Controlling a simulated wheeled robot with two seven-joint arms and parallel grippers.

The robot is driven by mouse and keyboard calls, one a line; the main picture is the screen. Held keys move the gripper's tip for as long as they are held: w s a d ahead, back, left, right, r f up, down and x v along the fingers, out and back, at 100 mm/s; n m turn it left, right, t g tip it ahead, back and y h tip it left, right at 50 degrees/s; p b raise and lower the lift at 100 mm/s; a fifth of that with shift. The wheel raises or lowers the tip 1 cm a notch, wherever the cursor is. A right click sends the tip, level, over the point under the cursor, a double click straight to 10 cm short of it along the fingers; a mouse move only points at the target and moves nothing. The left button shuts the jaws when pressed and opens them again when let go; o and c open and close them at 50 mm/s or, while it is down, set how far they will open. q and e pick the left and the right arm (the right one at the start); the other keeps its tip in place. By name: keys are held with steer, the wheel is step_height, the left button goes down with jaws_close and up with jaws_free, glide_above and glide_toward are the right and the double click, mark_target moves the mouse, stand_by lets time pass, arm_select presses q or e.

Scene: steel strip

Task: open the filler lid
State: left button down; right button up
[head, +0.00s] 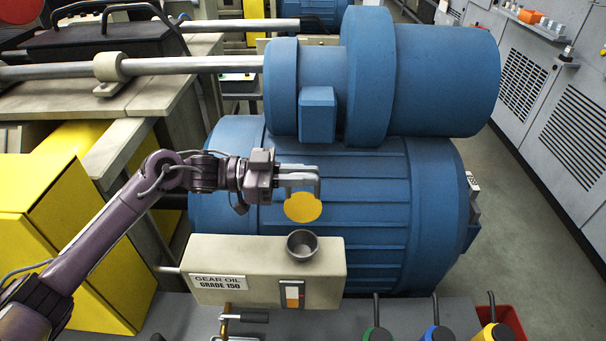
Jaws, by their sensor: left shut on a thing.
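The filler (302,246) is a small dark grey cup on top of the beige gear oil box, and its open mouth shows. The filler lid (303,208) is a round yellow disc just above and behind the filler mouth, its flat face towards me. My left gripper (304,183) comes in from the left and is shut on the lid at its upper edge. Whether a hinge joins the lid to the filler cannot be made out. My right gripper is not in view.
The beige box (230,264) is labelled "GEAR OIL GRADE 150" and has a small level gauge (292,294) on its front. A large blue motor (420,210) stands close behind. Several colored-top cans with spouts stand at the front right. A yellow cabinet (95,265) is at left.

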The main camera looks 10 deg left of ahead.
arm_select(q)
steer(key=shift+w+a, duration=0.1)
steer(key=shift+w, duration=0.2)
steer(key=c, duration=1.5)
jaws_free()
steer(key=shift+f, duration=0.1)
steer(key=shift+a, duration=0.3)
steer(key=a+b, duration=0.1)
steer(key=a, duration=0.1)
steer(key=s+a, duration=0.1)
steer(key=a, duration=0.1)
steer(key=a+b, duration=0.1)
steer(key=a, duration=0.2)
steer(key=shift+s+b, duration=0.25)
steer(key=shift+b, duration=0.1)
